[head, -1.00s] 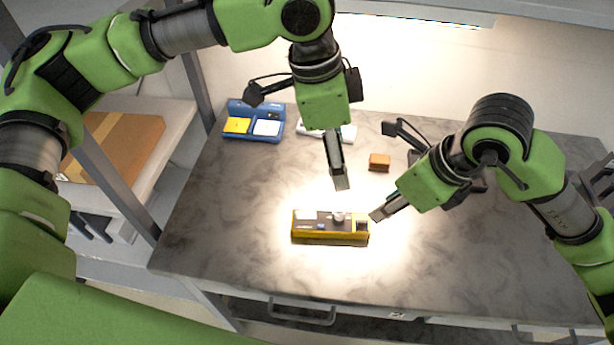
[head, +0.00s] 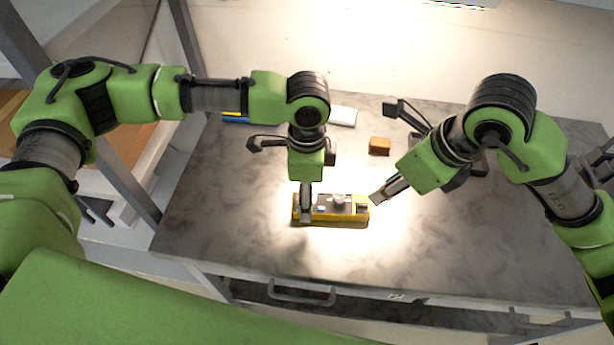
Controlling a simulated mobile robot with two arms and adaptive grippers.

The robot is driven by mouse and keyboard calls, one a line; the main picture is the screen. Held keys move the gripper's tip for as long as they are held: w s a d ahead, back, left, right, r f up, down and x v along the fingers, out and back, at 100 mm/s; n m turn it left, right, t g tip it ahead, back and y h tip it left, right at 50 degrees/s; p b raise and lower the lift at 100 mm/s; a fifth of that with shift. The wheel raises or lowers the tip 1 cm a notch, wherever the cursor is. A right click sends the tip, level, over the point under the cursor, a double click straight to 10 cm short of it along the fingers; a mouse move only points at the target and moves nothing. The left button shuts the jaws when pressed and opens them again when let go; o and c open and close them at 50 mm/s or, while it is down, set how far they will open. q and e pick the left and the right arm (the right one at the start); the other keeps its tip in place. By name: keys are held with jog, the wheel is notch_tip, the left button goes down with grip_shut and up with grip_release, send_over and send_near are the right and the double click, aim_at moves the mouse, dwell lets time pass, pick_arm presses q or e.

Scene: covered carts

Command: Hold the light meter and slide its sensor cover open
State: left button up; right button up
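The light meter (head: 330,217) is a long yellow and grey box lying flat on the table under bright light. A pale round dome (head: 339,199) sits on its top, right of the middle. I cannot tell how the sensor cover stands. My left gripper (head: 306,214) points down at the meter's left end, and its finger overlaps that end. Its other finger is hidden, so I cannot tell its opening or whether it grips. My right gripper (head: 377,197) is just right of the meter, tilted toward it and seemingly apart; its opening is unclear.
The marbled grey table (head: 440,255) is clear in front and at right. A small brown block (head: 379,146) lies behind the meter. A white item (head: 343,116) lies at the back, and a blue tray (head: 234,118) is mostly hidden by my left arm.

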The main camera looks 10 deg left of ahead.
pick_arm(q)
jog(key=shift+f, duration=1.5)
jog(key=c, duration=1.4)
jog(key=shift+o, duration=0.2)
pick_arm(e)
grip_shut()
jog(key=s+a+r+m+h, duration=0.1)
jog(key=s+m+h, duration=0.2)
jog(key=s+m, duration=0.3)
jog(key=shift+s+a+m+t, duration=0.3)
jog(key=shift+s+a+m, duration=0.05)
jog(key=shift+m, duration=1.25)
